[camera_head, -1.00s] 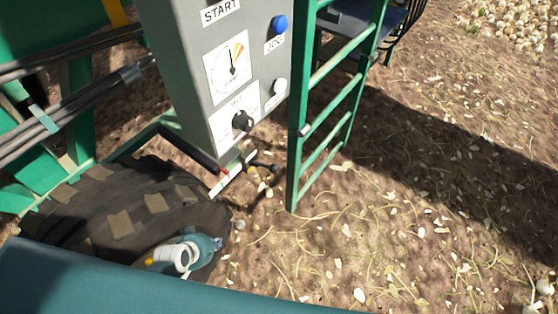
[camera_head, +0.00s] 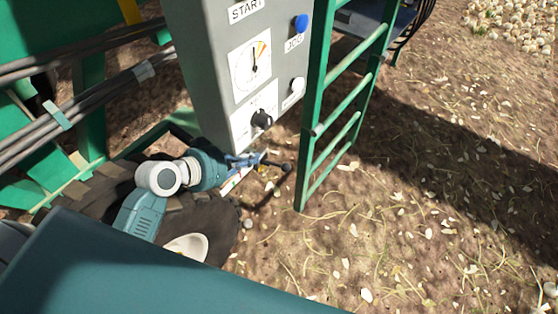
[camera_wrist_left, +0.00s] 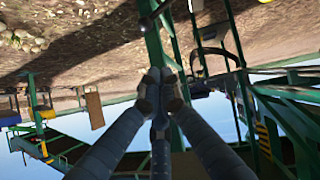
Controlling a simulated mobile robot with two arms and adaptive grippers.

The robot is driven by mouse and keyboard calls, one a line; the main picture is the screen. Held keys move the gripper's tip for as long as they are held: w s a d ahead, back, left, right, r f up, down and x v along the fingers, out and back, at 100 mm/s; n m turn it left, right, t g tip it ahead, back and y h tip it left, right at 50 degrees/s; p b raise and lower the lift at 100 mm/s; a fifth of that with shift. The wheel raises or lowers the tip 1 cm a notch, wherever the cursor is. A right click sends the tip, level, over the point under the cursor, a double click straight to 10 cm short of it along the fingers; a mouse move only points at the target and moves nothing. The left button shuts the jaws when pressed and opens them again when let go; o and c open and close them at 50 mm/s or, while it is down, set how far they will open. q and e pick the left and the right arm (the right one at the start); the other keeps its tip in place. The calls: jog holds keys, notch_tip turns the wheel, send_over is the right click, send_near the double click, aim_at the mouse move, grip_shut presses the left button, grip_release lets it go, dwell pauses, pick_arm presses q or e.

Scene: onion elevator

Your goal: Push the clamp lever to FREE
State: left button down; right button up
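A dark lever with a rounded end (camera_head: 280,165), which looks like the clamp lever, sticks out below the grey control box in the head view. A pale strip with a red mark (camera_head: 231,182) lies beside it; its lettering is too small to read. My left gripper (camera_head: 262,158) is at the lever's near end, just under the box; whether it touches cannot be told. In the left wrist view my left gripper's fingers (camera_wrist_left: 161,88) converge with their dark pads together, and nothing shows clearly between them. My right gripper is not in view.
The grey control box (camera_head: 235,60) with knob, gauge and buttons hangs just above my gripper. A green ladder (camera_head: 312,130) stands to its right. A large tyre (camera_head: 222,218) lies below my arm. Cables (camera_head: 95,100) run at left. Straw-covered ground (camera_head: 400,230) is open at right.

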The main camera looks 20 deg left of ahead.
pick_arm(q)
jog(key=shift+w+f, duration=0.1)
send_over(275, 164)
jog(key=s+d, duration=0.1)
jog(key=s, duration=0.2)
notch_tip(275, 164, down, 8)
jog(key=shift+w+d+f, duration=0.15)
jog(key=shift+d+f, duration=0.2)
jog(key=shift+f, duration=0.25)
jog(key=shift+d+f, duration=0.25)
